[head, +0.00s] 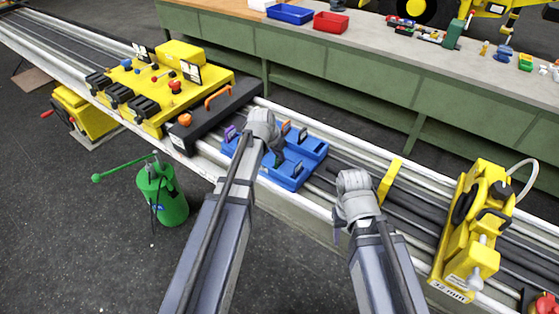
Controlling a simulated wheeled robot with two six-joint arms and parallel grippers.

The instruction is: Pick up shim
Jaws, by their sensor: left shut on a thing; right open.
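A blue tray (313,148) sits on the rail bench in the middle of the head view and holds several small coloured shims. A purple shim (230,132) is at its left end, an orange shim (286,128) at the back, and dark pieces stand to the right. My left gripper (279,156) is down over the tray, shut on a small piece that looks like a green shim; my gripper partly hides it. My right gripper (338,228) is empty at the bench's front edge, right of the tray; its fingers show only small.
A yellow machine with levers (178,80) stands left of the tray. A yellow unit (470,230) stands on the rails at the right. A green canister (162,195) is on the floor. Red (331,22) and blue (290,13) bins lie on the back workbench.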

